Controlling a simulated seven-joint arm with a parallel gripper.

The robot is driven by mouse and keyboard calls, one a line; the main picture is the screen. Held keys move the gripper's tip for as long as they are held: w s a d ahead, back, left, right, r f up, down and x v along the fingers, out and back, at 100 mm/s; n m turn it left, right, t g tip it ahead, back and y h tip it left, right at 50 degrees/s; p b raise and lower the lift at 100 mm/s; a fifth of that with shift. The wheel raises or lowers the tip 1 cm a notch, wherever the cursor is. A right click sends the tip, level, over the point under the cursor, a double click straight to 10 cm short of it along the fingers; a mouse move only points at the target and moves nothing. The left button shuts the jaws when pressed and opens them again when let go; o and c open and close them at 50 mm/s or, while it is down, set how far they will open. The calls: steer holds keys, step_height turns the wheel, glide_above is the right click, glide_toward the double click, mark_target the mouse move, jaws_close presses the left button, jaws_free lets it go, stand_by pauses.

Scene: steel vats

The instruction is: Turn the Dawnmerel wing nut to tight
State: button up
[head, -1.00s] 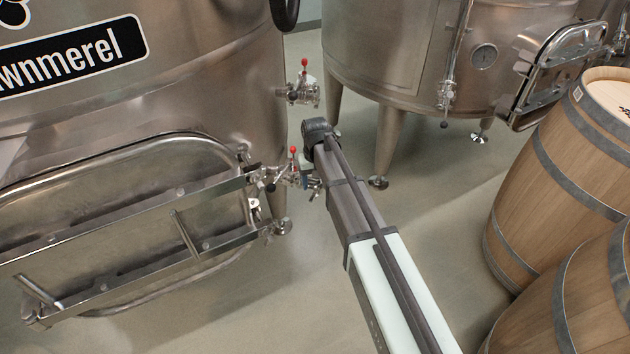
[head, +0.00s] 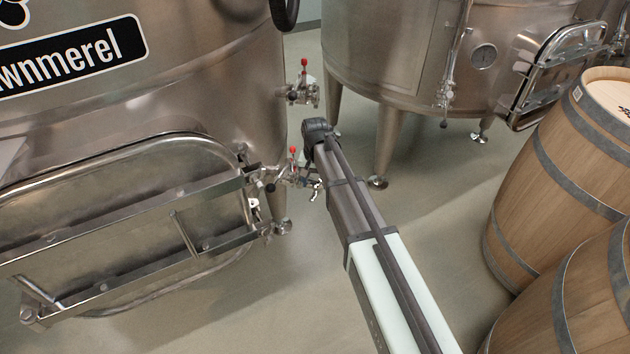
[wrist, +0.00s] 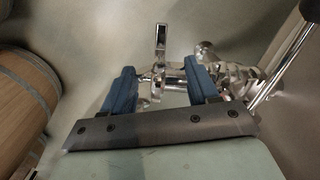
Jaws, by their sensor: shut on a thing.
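The Dawnmerel vat (head: 215,90) is the steel tank on the left, with its dark name plate (head: 75,55). My gripper (wrist: 161,82) shows in the wrist view with two blue fingers standing on either side of a shiny metal piece, which I take to be the wing nut (wrist: 170,77). The fingers are shut on it. A bright flat metal tab (wrist: 160,40) stands up just beyond the fingers. In the head view my arm ends beside the lower red-handled valve (head: 293,155), and it largely hides the fingers. I cannot read the nut's tightness.
An upper red-handled valve (head: 303,85) sticks out above my wrist. A hinged hatch with bars (head: 130,200) lies left of the valve. A second vat (head: 385,50) stands behind, and wooden barrels (head: 560,185) stand at the right. The floor between is open.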

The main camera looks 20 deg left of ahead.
steer(key=o, duration=1.1)
steer(key=shift+c, duration=0.2)
steer(key=shift+r, duration=0.1)
step_height(320, 180, up, 14)
steer(key=shift+f, duration=0.2)
